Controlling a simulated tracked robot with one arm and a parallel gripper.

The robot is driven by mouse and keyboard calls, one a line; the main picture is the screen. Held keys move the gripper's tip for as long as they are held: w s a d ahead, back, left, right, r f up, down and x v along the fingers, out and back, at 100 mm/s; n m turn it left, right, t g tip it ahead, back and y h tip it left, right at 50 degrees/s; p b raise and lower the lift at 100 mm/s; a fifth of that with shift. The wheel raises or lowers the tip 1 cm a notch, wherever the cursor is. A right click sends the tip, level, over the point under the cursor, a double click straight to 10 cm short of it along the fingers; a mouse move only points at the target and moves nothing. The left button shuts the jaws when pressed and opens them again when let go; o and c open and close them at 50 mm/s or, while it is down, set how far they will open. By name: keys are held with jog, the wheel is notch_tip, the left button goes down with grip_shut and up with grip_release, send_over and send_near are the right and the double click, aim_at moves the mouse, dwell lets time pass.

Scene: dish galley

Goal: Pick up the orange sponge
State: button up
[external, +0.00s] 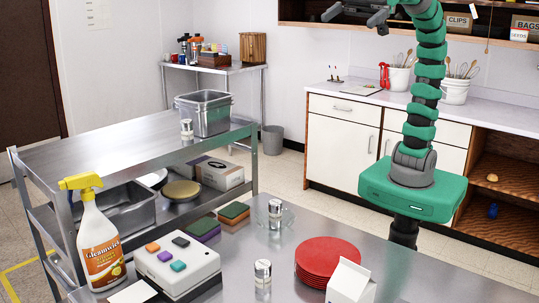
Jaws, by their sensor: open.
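The orange sponge (234,214) has a green scouring top and lies on the near metal table, towards its far left side. A purple sponge (203,231) with a green top lies just to its left and nearer. My gripper (353,17) is high up at the top edge of the external view, well above and to the right of the sponges. Its two dark fingers are spread apart with nothing between them. Part of my gripper and arm is cut off by the top of the picture.
Around the sponges are a white box with coloured buttons (178,268), a spray bottle (100,243), metal-topped shakers (263,272), red plates (327,258) and a white carton (350,284). A metal cart (120,157) stands behind. The table's right part is clear.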

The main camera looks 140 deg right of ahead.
jog(key=s+a+r+t, duration=0.2)
jog(key=s+a+r, duration=0.1)
jog(key=s, duration=0.2)
jog(key=shift+s+a+y+b, duration=0.15)
jog(key=shift+s+y+b, duration=0.1)
jog(key=shift+y+b, duration=0.2)
jog(key=shift+c, duration=0.7)
